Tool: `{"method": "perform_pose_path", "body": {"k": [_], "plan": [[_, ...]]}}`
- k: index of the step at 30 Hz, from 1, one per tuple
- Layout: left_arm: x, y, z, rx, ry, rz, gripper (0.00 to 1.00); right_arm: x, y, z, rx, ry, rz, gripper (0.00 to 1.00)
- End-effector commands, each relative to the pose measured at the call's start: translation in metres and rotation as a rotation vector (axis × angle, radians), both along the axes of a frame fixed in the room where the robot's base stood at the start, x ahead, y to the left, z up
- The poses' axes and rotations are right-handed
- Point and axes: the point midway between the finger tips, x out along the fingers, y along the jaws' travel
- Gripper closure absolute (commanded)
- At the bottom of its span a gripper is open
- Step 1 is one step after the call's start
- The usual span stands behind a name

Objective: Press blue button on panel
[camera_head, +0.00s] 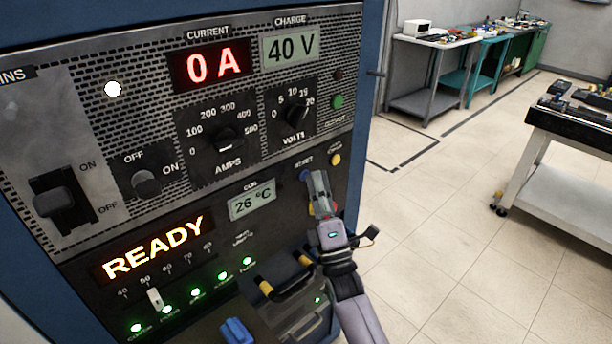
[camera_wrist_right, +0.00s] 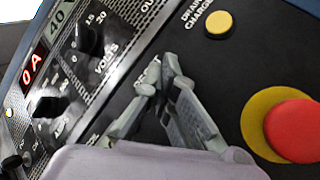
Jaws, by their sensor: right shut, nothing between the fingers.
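The control panel (camera_head: 75,255) is dark, with dials, readouts and lamps. A small blue button (camera_head: 304,175) shows at its right side under a small label, partly covered by my right gripper. My right gripper (camera_head: 320,176) is shut and empty, its fingertips right by the blue button; I cannot tell whether they touch it. In the right wrist view the shut gripper (camera_wrist_right: 166,72) points at the panel beside a partly covered label, and the blue button is hidden behind the fingers. My left gripper is not in view.
A yellow button (camera_wrist_right: 218,24) sits above right of the fingers. A large red button (camera_wrist_right: 294,130) on a yellow ring is close on their right. A black handle with yellow ends (camera_head: 285,276) juts out below. Open floor (camera_head: 440,230) lies right of the cabinet.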

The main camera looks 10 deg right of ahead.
Motion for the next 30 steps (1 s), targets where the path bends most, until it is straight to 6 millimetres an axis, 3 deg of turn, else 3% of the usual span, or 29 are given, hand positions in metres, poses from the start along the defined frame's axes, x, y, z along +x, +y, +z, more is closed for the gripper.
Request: {"method": "perform_pose_path", "body": {"k": [20, 30], "plan": [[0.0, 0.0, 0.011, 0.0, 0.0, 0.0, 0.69, -0.015, -0.01, 0.001, -0.001, 0.001, -0.001, 1.0], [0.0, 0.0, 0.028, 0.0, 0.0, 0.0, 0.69, -0.043, -0.029, 0.001, -0.001, 0.002, -0.001, 1.0]]}}
